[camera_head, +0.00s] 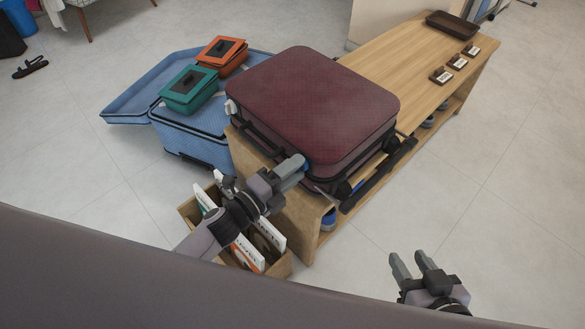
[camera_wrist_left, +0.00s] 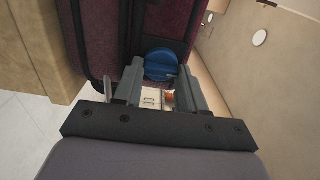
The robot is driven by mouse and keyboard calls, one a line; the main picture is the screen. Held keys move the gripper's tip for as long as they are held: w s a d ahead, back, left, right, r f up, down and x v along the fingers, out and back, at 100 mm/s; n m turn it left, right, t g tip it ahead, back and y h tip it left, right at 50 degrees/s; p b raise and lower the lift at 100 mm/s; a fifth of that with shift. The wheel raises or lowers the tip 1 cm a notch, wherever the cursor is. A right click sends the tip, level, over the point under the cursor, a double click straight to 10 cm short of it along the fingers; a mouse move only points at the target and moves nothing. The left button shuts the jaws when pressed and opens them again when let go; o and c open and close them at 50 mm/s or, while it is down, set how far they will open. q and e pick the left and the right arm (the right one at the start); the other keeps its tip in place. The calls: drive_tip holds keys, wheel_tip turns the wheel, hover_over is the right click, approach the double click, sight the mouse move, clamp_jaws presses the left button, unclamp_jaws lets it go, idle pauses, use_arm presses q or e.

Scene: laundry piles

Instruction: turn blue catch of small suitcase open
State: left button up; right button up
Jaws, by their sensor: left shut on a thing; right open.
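The small suitcase (camera_head: 315,95) is dark red with black trim and lies flat on the near end of the wooden bench. Its blue catch (camera_wrist_left: 160,64) is a round knob on the suitcase's side. A white latch (camera_head: 231,107) shows at the suitcase's left corner. My right gripper (camera_head: 413,262) is open and empty, low at the right, away from the suitcase.
A wooden crate (camera_head: 283,268) with upright sleeves stands below my left arm. An open blue suitcase (camera_head: 190,140) with green (camera_head: 189,90) and orange (camera_head: 222,55) cases lies left. The bench (camera_head: 395,62) holds small dark boxes and a brown tray (camera_head: 452,25). Floor at right is clear.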

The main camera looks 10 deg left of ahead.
idle(0.3)
use_arm(q)
drive_tip(key=o, duration=1.1)
drive_tip(key=shift+c, duration=0.2)
use_arm(e)
drive_tip(key=shift+a, duration=0.1)
drive_tip(key=shift+r, duration=0.1)
use_arm(q)
drive_tip(key=p+v, duration=0.1)
drive_tip(key=v, duration=0.6)
use_arm(e)
drive_tip(key=shift+s+d+f, duration=0.3)
drive_tip(key=shift+d, duration=0.05)
use_arm(q)
drive_tip(key=shift+a, duration=0.1)
use_arm(e)
drive_tip(key=shift+w, duration=0.1)
